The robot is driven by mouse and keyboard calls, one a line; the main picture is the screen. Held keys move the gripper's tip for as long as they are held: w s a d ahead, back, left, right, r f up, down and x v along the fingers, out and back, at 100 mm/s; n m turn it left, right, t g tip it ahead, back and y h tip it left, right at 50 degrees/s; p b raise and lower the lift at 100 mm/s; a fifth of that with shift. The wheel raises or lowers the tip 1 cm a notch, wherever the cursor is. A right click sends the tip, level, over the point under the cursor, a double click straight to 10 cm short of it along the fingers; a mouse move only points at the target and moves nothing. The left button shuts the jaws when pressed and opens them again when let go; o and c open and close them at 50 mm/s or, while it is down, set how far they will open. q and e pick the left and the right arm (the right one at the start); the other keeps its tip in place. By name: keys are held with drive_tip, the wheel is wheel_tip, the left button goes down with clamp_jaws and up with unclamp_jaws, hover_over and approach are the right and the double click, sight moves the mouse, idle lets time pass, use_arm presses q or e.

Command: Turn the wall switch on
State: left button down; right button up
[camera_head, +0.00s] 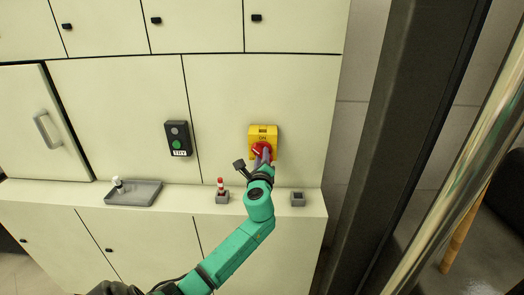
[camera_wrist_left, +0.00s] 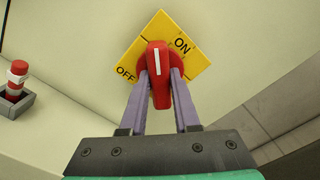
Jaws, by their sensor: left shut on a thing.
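The wall switch is a yellow plate (camera_head: 263,132) with a red rotary knob (camera_head: 258,150), mounted on the cream cabinet front. In the left wrist view the yellow plate (camera_wrist_left: 193,48) carries the words ON and OFF, and the red knob (camera_wrist_left: 160,88) has a white line on it. My left gripper (camera_head: 264,156) is at the switch, its purple fingers (camera_wrist_left: 160,80) on either side of the red knob and shut on it. In the left wrist view the white line points up, between the OFF and ON words. My right gripper is not in view.
A dark box labelled TDY (camera_head: 178,139) with a green button is on the wall to the left. A grey tray (camera_head: 148,194), a small holder (camera_head: 222,198) with a red-and-white peg, and an empty grey holder (camera_head: 298,199) sit on the ledge. A dark post (camera_head: 385,130) stands right.

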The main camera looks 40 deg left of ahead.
use_arm(q)
drive_tip(key=shift+m+p, duration=2.8)
drive_tip(key=shift+m, duration=1.9)
drive_tip(key=c, duration=0.6)
unclamp_jaws()
drive_tip(key=shift+c, duration=0.2)
